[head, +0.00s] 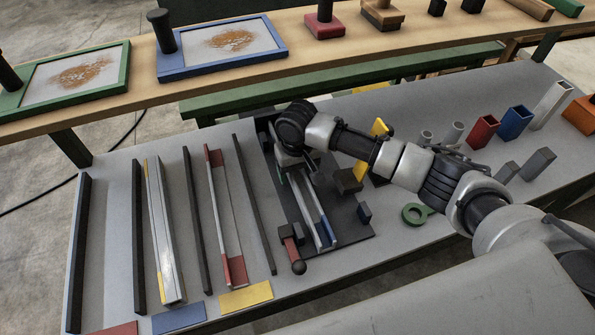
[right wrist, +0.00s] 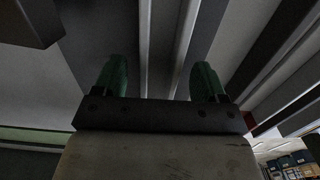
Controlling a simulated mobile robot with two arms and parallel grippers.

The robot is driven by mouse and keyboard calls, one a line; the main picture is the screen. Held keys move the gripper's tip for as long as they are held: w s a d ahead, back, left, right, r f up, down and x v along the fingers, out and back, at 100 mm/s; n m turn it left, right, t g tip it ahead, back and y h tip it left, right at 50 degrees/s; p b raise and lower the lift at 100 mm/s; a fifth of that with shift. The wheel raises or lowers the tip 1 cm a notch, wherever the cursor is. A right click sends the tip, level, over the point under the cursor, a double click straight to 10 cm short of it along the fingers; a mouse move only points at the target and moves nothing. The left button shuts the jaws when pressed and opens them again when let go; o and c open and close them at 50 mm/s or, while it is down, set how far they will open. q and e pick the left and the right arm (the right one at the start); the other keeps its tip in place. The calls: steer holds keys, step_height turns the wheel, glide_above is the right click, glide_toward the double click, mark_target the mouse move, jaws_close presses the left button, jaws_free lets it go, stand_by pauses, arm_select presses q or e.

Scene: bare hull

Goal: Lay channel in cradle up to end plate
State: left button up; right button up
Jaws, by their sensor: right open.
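A pale metal channel (head: 308,212) lies lengthwise in a dark fixture (head: 349,228), apparently the cradle, at the middle of the grey table. A blue strip (head: 327,228) runs beside its near end. My right gripper (head: 283,177) is over the channel's far part, its fingers mostly hidden by the hand in the head view. In the right wrist view, the green fingers (right wrist: 159,80) are open, one on each side of the channel (right wrist: 165,48); I cannot tell whether they touch it. The end plate cannot be made out for sure. My left gripper is not in view.
A red lever with a dark knob (head: 298,267) is at the fixture's near end. Slotted racks on the left hold a silver channel (head: 168,250) and a red-ended one (head: 234,268). A green ring (head: 416,213) and several upright tubes stand right, near my arm.

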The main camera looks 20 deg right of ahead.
step_height(320, 180, up, 10)
steer(key=shift+b, duration=0.4)
stand_by(0.3)
